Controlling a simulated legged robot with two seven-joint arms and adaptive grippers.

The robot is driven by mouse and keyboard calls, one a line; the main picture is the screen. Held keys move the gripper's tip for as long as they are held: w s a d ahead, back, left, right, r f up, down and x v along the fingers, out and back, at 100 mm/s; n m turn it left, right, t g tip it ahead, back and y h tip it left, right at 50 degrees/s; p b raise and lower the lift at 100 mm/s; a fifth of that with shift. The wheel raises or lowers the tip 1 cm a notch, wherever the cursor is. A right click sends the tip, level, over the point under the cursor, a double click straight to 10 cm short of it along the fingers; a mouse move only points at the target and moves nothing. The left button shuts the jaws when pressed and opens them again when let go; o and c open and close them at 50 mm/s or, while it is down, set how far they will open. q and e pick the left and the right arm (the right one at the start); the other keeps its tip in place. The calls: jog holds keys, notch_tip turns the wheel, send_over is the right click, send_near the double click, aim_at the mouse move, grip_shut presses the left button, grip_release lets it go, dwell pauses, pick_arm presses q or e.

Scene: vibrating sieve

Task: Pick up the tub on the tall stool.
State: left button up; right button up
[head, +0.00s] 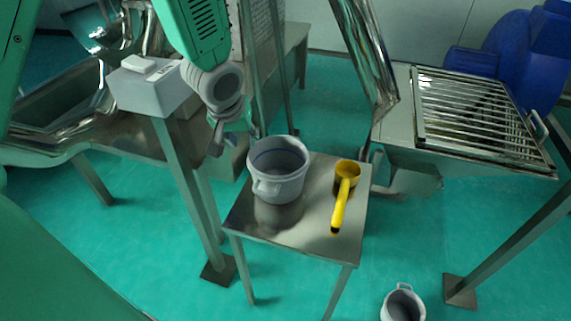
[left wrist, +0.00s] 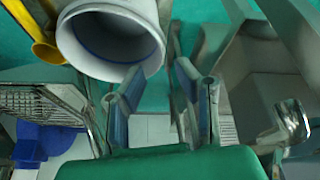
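The tub (head: 279,187) is a light grey pail with a side handle and a dark line inside. It stands upright near the back left of the metal-topped tall stool (head: 318,225). In the left wrist view the tub (left wrist: 150,22) shows its open mouth at the top. My left gripper (head: 226,140) is just left of the tub's rim and slightly above it. In the left wrist view my left gripper (left wrist: 158,70) has its fingers spread with nothing between them, and the tub is beyond the fingertips. My right gripper is not in view.
A yellow scoop (head: 346,190) lies on the stool right of the tub. Another grey tub (head: 402,304) stands on the floor. The slatted metal sieve machine (head: 470,115) is at right. A grey box on a post (head: 150,85) stands close left of my gripper.

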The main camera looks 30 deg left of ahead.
pick_arm(q)
jog(key=x, duration=0.1)
jog(key=b+x, duration=0.1)
jog(key=x, duration=0.1)
jog(key=d+x, duration=0.1)
jog(key=x, duration=0.1)
jog(key=shift+s+f+b, duration=0.15)
jog(key=shift+f+b, duration=0.05)
jog(key=shift+b, duration=0.15)
jog(key=shift+w+a+f, duration=0.25)
jog(key=shift+a+f, duration=0.05)
jog(key=shift+f, duration=0.2)
jog(key=shift+w+a+f, duration=0.2)
jog(key=shift+a+f, duration=0.05)
jog(key=shift+f, duration=0.25)
jog(key=b+x, duration=0.2)
jog(key=x, duration=0.1)
jog(key=d+b+x, duration=0.1)
jog(key=x, duration=0.1)
jog(key=shift+s+f, duration=0.2)
jog(key=shift+f, duration=0.15)
jog(key=shift+a, duration=0.3)
jog(key=c, duration=0.6)
jog(key=shift+a, duration=0.1)
grip_shut()
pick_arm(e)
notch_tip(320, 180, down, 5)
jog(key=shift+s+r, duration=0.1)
